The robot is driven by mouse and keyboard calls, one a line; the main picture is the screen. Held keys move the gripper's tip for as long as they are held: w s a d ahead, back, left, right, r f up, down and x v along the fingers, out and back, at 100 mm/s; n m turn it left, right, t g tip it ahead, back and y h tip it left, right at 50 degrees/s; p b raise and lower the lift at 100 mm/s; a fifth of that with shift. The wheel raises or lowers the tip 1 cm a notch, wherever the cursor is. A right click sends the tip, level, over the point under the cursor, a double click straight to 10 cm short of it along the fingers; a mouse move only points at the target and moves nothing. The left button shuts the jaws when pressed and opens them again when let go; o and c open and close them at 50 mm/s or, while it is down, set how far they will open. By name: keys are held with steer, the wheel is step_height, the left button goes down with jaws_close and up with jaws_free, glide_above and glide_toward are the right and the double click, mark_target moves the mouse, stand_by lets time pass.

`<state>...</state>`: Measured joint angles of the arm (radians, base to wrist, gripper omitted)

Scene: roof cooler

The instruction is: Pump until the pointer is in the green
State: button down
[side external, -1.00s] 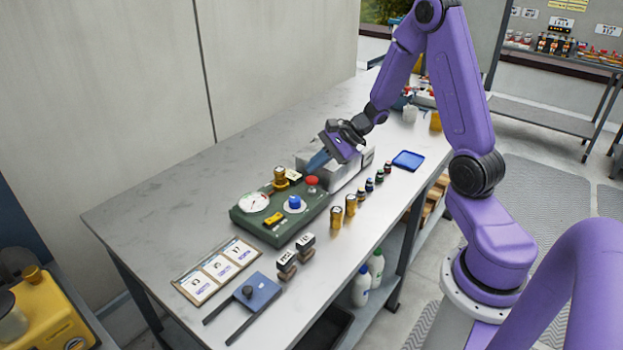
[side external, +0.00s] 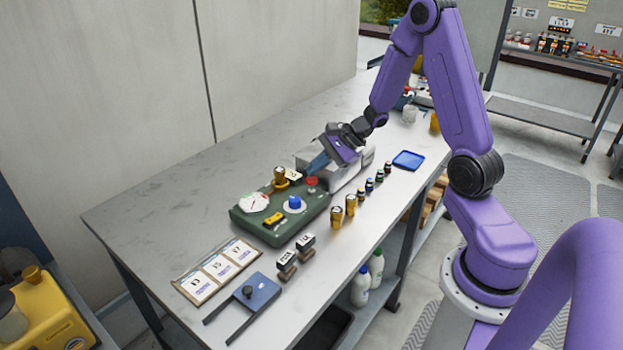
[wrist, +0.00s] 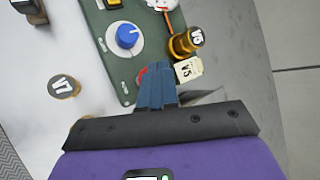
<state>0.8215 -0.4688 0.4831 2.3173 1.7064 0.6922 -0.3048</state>
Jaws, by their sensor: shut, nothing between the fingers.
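The green pump unit (side external: 280,230) lies on the bench; it also shows in the wrist view (wrist: 150,52). Its white gauge (side external: 253,202) has a thin reddish pointer, too small to read against any green band. Only the gauge's edge (wrist: 163,4) shows in the wrist view. A red mushroom button (side external: 312,181) stands at the unit's right end. In the wrist view the button (wrist: 142,76) is partly hidden behind my fingers. My gripper (side external: 313,168) is shut and empty, its blue fingertips (wrist: 156,68) just above or beside the button; I cannot tell whether they touch.
Gold cans (side external: 343,208) and small bottles (side external: 375,179) stand in front. A grey box (side external: 345,170) is behind.

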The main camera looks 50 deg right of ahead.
mark_target(315, 179)
steer(key=shift+f, duration=1.2)
stand_by(1.1)
steer(key=shift+r, duration=1.65)
steer(key=shift+r, duration=0.1)
steer(key=shift+r, duration=2.4)
stand_by(0.3)
step_height(315, 179, up, 4)
steer(key=shift+f, duration=0.1)
steer(key=shift+f, duration=0.1)
stand_by(0.3)
